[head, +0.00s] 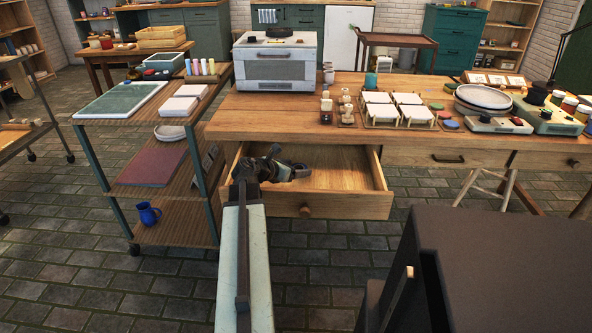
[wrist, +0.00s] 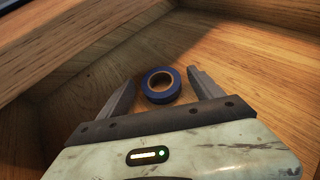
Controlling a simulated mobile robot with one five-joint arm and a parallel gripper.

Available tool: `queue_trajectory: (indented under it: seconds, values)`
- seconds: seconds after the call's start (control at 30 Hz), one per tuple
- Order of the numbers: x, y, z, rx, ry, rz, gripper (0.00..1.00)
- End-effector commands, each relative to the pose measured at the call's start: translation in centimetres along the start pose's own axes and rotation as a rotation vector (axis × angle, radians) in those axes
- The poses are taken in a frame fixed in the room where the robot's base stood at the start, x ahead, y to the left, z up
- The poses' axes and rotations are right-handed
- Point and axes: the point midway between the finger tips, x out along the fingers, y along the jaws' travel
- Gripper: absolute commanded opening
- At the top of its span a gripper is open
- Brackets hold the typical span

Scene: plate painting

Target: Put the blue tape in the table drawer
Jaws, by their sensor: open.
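The blue tape (wrist: 161,85) is a small roll with a tan core. In the wrist view it lies flat on the wooden floor of the open table drawer, between and just beyond my fingertips. My gripper (wrist: 163,82) is open, with a finger on each side of the tape and a gap to both. In the head view my gripper (head: 285,168) reaches into the left part of the open drawer (head: 335,180), below the wooden tabletop (head: 260,120). The tape is not clearly visible there, as my gripper covers that area.
A shelf cart (head: 195,185) with a blue mug (head: 148,213) stands close to the drawer's left. A small oven (head: 277,62) and white tiles (head: 395,106) stand on the table. A dark box-shaped object (head: 500,260) fills the lower right. The drawer's right part is empty.

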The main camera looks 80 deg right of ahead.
Motion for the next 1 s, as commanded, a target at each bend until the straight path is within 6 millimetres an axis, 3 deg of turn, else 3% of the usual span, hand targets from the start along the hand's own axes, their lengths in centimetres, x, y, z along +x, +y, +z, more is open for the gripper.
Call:
queue_trajectory:
  seconds: [0.3, 0.67, 0.77, 1.0]
  values:
    - [-6.3, -0.1, 0.3, -0.001, 0.000, 0.002, 0.76]
    - [-6.9, -0.1, 0.2, 0.000, 0.000, -0.001, 0.76]
    - [-7.5, -0.1, 1.5, 0.000, 0.000, -0.001, 0.76]
    - [-10.3, 0.0, 7.3, 0.000, 0.000, -0.001, 0.76]
